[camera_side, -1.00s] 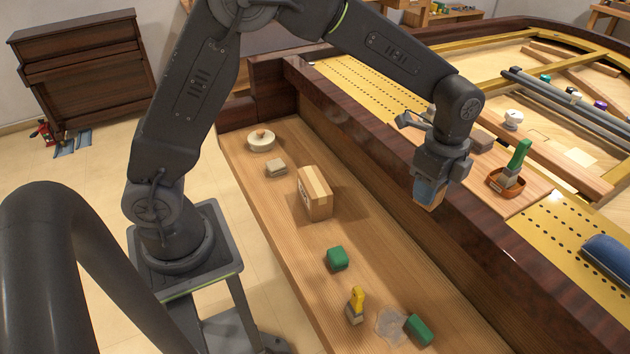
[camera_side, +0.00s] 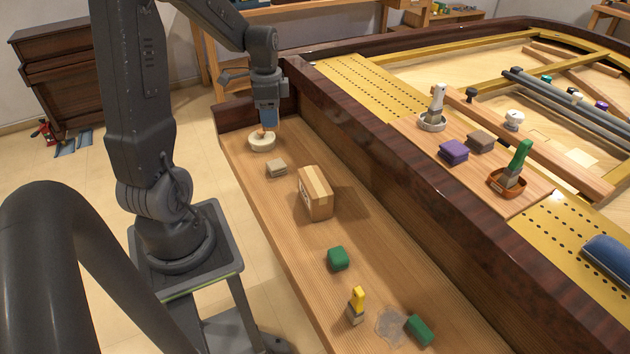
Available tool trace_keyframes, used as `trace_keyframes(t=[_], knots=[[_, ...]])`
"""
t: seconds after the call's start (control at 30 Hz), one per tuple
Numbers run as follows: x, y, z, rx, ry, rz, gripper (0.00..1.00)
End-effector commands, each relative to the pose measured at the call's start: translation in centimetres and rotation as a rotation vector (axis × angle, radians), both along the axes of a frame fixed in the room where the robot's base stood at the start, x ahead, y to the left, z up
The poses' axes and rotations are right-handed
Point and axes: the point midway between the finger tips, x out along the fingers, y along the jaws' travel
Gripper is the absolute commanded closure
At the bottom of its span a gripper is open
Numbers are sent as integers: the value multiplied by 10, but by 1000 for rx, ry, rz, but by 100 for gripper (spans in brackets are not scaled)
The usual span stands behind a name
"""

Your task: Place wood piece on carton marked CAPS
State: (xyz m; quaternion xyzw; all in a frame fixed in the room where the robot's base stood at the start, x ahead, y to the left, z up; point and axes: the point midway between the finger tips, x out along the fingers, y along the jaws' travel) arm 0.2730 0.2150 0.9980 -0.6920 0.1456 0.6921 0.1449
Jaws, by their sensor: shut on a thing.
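A cardboard carton (camera_side: 321,190) stands on the wooden shelf, with tape along its top and a label on its left face that is too small to read. My gripper (camera_side: 268,128) is over a round cream dish (camera_side: 262,143) at the far left end of the shelf. Its blue fingers point down and are shut on a small orange-brown piece in the dish, which looks like wood. The fingers hide most of this piece. I cannot tell whether it is still touching the dish. Nothing lies on top of the carton.
A beige-grey block (camera_side: 277,168) lies between dish and carton. Green blocks (camera_side: 337,258) and a yellow-handled brush (camera_side: 356,305) lie nearer. A dark wooden rail (camera_side: 400,175) rises behind the shelf. Beyond it are a purple block (camera_side: 453,152) and a green-handled brush (camera_side: 519,158).

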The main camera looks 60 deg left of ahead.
Motion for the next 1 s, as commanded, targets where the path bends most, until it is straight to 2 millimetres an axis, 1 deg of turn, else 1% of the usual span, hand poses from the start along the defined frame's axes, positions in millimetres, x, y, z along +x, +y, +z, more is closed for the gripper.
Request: trace_keyframes(t=[0.03, 0.07, 0.1, 0.23, 0.37, 0.43, 0.57, 0.8, 0.9, 1.0], knots=[[-8, 5, 0, 1, -1, 25, 81], [-11, 6, -3, -1, 0, 31, 81], [-9, 4, -14, -5, 4, 24, 81], [-8, 4, -35, -4, 4, 22, 81], [-6, 4, -48, -1, 2, 21, 81], [-2, 1, -54, -1, 0, 19, 81], [15, -13, -68, -1, 2, 14, 81], [58, -45, -100, -1, 2, 13, 81], [72, -55, -110, -1, 3, 16, 81], [82, -61, -117, 0, 0, 18, 81]])
